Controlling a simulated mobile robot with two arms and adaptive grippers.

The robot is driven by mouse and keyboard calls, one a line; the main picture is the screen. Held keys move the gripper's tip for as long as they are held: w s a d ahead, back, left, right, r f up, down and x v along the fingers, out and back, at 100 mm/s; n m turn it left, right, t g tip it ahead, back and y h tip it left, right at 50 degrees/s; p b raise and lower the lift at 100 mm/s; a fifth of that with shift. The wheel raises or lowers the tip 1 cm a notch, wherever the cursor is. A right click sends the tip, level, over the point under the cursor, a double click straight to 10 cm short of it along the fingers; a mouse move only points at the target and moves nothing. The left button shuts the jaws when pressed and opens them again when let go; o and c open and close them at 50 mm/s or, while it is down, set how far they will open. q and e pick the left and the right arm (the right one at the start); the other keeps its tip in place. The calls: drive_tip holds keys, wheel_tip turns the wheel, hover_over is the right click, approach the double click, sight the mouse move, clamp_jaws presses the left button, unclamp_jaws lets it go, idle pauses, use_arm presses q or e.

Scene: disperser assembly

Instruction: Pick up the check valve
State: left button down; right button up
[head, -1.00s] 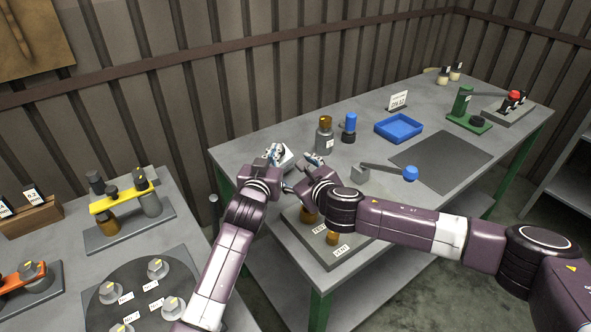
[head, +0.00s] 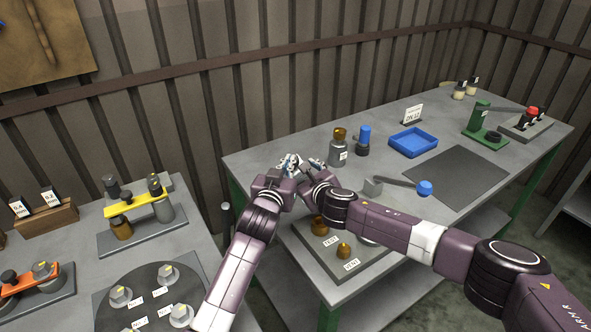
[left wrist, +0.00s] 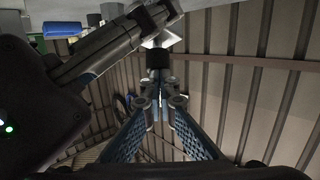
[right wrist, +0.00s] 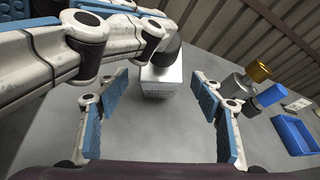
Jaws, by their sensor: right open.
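A pale metal block with a dark round neck, which I take to be the check valve, shows in the right wrist view (right wrist: 161,80); small print is on its face. In the left wrist view its dark neck (left wrist: 158,57) is at the tips of my left gripper (left wrist: 160,103), whose fingers are close together on it. My right gripper (right wrist: 160,95) is open, one finger on each side of the block with gaps between. In the head view my left gripper (head: 285,166) and right gripper (head: 312,170) meet near the bench's left end and largely hide the block.
On the bench (head: 310,150) stand a grey bottle with an amber top (head: 339,148), a blue-topped part (head: 363,140), a blue tray (head: 413,142) and a lever with a blue knob (head: 424,188). A labelled plate (head: 360,262) lies below my grippers.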

use_arm(q)
drive_tip(key=shift+s+a+f, duration=0.1)
drive_tip(key=shift+f, duration=0.7)
use_arm(e)
drive_tip(key=shift+x, duration=2.4)
drive_tip(key=shift+f, duration=0.1)
clamp_jaws()
use_arm(q)
drive_tip(key=shift+r, duration=0.7)
use_arm(e)
drive_tip(key=shift+f, duration=0.1)
use_arm(q)
drive_tip(key=shift+r, duration=0.1)
